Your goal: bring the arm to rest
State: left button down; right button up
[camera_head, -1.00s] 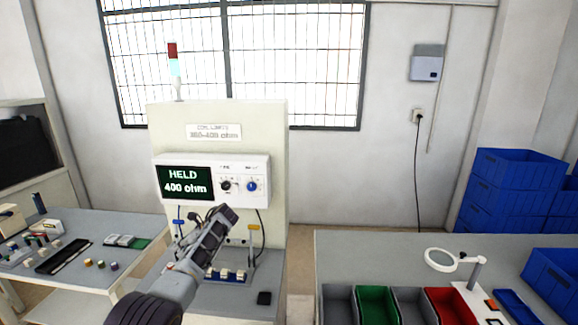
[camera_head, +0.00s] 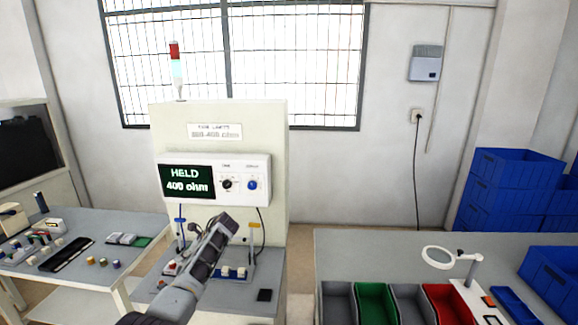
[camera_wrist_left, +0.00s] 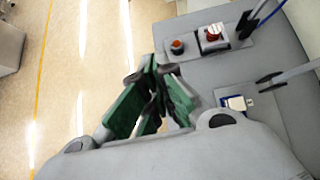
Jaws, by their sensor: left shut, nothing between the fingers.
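My left gripper (camera_head: 224,226) is in front of the test station in the head view, its arm coming up from the bottom edge. The left wrist view shows its green-lined fingers (camera_wrist_left: 153,95) closed together with nothing between them. The fingers are apart from the station's grey worktop (camera_wrist_left: 235,75), over its edge with the floor beyond. The station's panel (camera_head: 257,168) reads "HELD 400 ohm". My right gripper is in neither view.
A red button (camera_wrist_left: 212,33) and an orange button (camera_wrist_left: 177,46) sit on the worktop. A left table (camera_head: 75,270) holds small parts. A right table (camera_head: 400,245) has colored bins and a magnifier (camera_head: 438,257). Blue crates (camera_head: 510,190) stand at the right.

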pick_arm(q)
jog(key=s+d+f+n+t+h, duration=0.15)
jog(key=s+d+f+n, duration=0.25)
jog(key=s+f, duration=0.4)
jog(key=s+d+f+n+h, duration=0.3)
jog(key=s+f, duration=0.4)
jog(key=s, duration=0.1)
jog(key=s+d+r+n+t+h, duration=0.1)
jog(key=s+d+r+n+h, duration=0.15)
jog(key=s, duration=0.65)
jog(key=s+d+r+n+h, duration=0.1)
jog(key=s+d+r+n, duration=0.2)
jog(key=s, duration=0.5)
jog(key=s+d+r+n+t+h, duration=0.1)
jog(key=s+d+r+n+h, duration=0.2)
jog(key=s, duration=0.6)
notch_tip(320, 180, down, 34)
jog(key=s+f+g+y, duration=0.1)
jog(key=s+g, duration=0.1)
jog(key=s, duration=0.1)
jog(key=s+a+f, duration=0.2)
jog(key=s+f, duration=0.7)
jog(key=s, duration=0.2)
jog(key=s+a+f, duration=0.2)
jog(key=s+f, duration=0.8)
jog(key=s, duration=0.1)
jog(key=shift+g, duration=0.45)
